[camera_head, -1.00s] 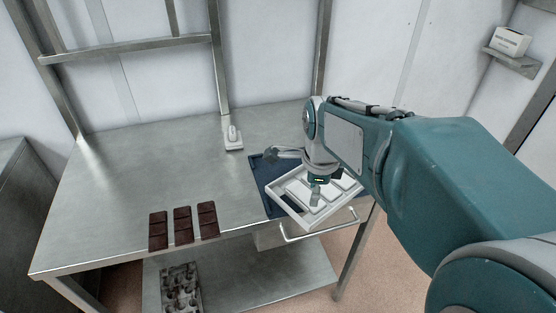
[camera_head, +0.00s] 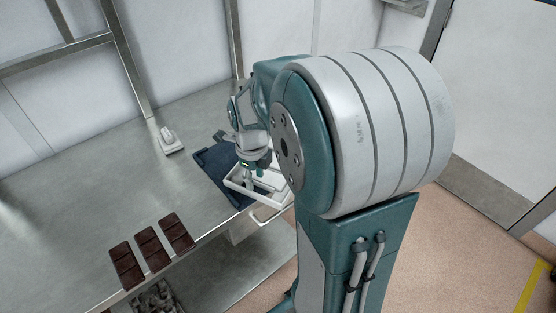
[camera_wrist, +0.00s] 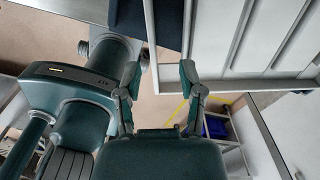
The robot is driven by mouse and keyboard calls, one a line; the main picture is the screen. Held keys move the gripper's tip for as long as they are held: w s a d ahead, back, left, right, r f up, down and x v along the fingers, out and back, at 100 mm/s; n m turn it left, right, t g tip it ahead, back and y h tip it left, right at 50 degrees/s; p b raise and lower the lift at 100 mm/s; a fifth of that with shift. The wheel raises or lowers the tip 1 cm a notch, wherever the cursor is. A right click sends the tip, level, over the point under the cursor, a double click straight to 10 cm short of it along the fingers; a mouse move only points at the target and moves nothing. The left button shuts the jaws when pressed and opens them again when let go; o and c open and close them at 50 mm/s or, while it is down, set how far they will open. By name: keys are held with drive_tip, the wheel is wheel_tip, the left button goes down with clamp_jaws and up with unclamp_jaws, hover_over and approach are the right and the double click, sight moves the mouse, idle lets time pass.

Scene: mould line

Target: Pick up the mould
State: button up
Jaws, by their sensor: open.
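The mould is a white, shallow tray with raised ribs (camera_head: 233,184). It lies at the table's front right edge, partly on a dark blue mat (camera_head: 212,163). My arm hides much of it in the head view. My gripper (camera_head: 257,177) is at the mould in the head view. The ribbed mould (camera_wrist: 262,40) fills the upper right there, beyond the right finger. I cannot tell whether that finger touches it.
Three dark brown chocolate bars (camera_head: 150,249) lie near the table's front edge. A small white device (camera_head: 170,141) stands at the back. Bare steel tabletop (camera_head: 105,185) lies between them. A drawer handle (camera_head: 272,211) sticks out below the front edge.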

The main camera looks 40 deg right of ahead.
sight(253, 196)
drive_tip(key=f, duration=0.1)
drive_tip(key=a+f, duration=0.1)
drive_tip(key=f, duration=0.2)
drive_tip(key=shift+w+a+f, duration=0.2)
drive_tip(key=shift+a+f, duration=0.1)
drive_tip(key=shift+a, duration=0.1)
drive_tip(key=shift+f, duration=0.2)
drive_tip(key=shift+d+f, duration=0.1)
drive_tip(key=shift+d, duration=0.4)
drive_tip(key=shift+c, duration=0.6)
drive_tip(key=c, duration=0.6)
clamp_jaws()
drive_tip(key=shift+a, duration=0.25)
